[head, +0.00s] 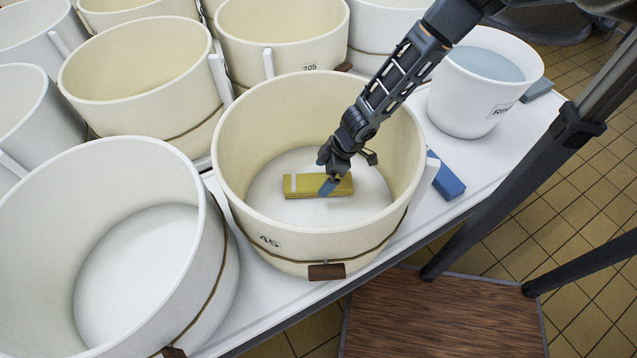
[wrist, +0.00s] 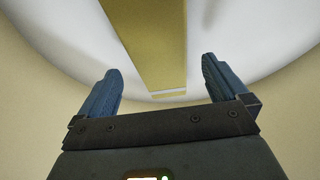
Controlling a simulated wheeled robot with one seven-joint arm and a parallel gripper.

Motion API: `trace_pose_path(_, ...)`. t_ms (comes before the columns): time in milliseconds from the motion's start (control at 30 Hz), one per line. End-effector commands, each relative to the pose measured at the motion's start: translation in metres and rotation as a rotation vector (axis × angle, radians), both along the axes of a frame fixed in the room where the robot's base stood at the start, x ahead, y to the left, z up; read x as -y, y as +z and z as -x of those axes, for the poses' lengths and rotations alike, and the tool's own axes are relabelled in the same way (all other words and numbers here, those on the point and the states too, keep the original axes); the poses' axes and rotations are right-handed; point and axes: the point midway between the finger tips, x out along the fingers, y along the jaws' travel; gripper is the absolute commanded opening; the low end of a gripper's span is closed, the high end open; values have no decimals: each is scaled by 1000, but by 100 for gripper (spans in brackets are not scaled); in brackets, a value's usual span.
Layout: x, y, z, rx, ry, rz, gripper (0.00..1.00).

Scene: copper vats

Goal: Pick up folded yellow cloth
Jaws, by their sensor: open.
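The folded yellow cloth (head: 310,187) is a flat yellow block with a pale stripe near its left end. It lies on the white bottom of the cream vat marked 45 (head: 240,190). My gripper (head: 345,172) reaches down into this vat, at the cloth's right part. In the wrist view the yellow cloth (wrist: 150,45) runs between and beyond the two blue fingers of my gripper (wrist: 163,85), with a gap on both sides. The fingers are open. I cannot tell how far above the cloth they are.
The vat's tall round wall surrounds my gripper. Other vats stand close by at the left (head: 140,240) and behind (head: 140,75). A white bucket of bluish liquid (head: 487,65) and a folded blue cloth (head: 446,178) are on the white table (head: 520,135) at the right.

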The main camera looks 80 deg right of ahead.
Motion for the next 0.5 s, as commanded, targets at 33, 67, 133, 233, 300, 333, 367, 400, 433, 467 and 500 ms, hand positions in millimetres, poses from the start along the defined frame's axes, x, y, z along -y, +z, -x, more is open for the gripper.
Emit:
trace_pose_path(33, -1, -8, -4, -1, 1, 0, 100)
trace_pose_path(67, -2, -11, -5, -1, 1, 0, 100)
trace_pose_path(133, -2, -18, -8, 0, 0, -1, 100)
trace_pose_path(233, -2, -22, -10, 0, 1, 0, 100)
trace_pose_path(300, -2, -23, -10, 0, 1, 0, 100)
trace_pose_path(333, -2, -23, -10, 0, 1, 0, 100)
trace_pose_path(367, -2, -23, -10, 0, 1, -1, 100)
trace_pose_path(400, -2, -23, -10, 0, 1, 0, 100)
trace_pose_path(433, -2, -23, -10, 0, 1, 0, 100)
trace_pose_path(467, -2, -23, -10, 0, 1, -1, 99)
trace_pose_path(500, -2, -23, -10, 0, 1, 0, 95)
